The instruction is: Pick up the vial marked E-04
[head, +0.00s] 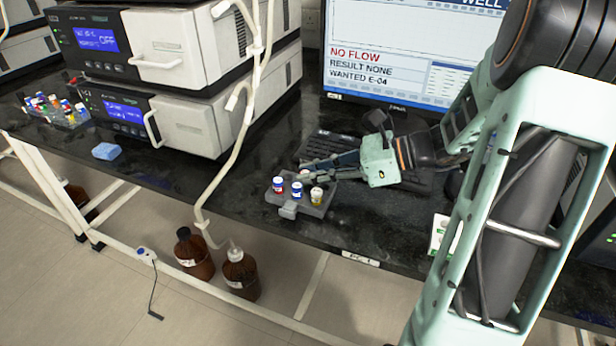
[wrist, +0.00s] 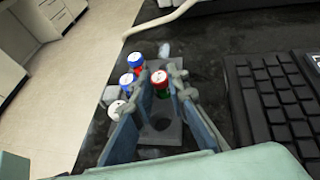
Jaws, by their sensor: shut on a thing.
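My gripper (wrist: 161,76) is shut on a vial with a red cap and green body (wrist: 160,80), which sits between its fingertips in the wrist view. A small grey rack (wrist: 169,137) is below, with an empty hole close to me. Two blue-capped vials (wrist: 135,62) (wrist: 128,82) and a pale-capped vial (wrist: 117,108) stand just left of the left finger. In the head view, the rack (head: 289,211) sits near the bench edge, and my gripper (head: 305,165) reaches over it from the right. The vial markings are too small to read, so I cannot tell which is E-04.
A keyboard (head: 345,148) lies behind and right of the rack. The monitor (head: 390,50) reads "WANTED E-04". A pale tube (head: 228,150) hangs over the bench edge on the left.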

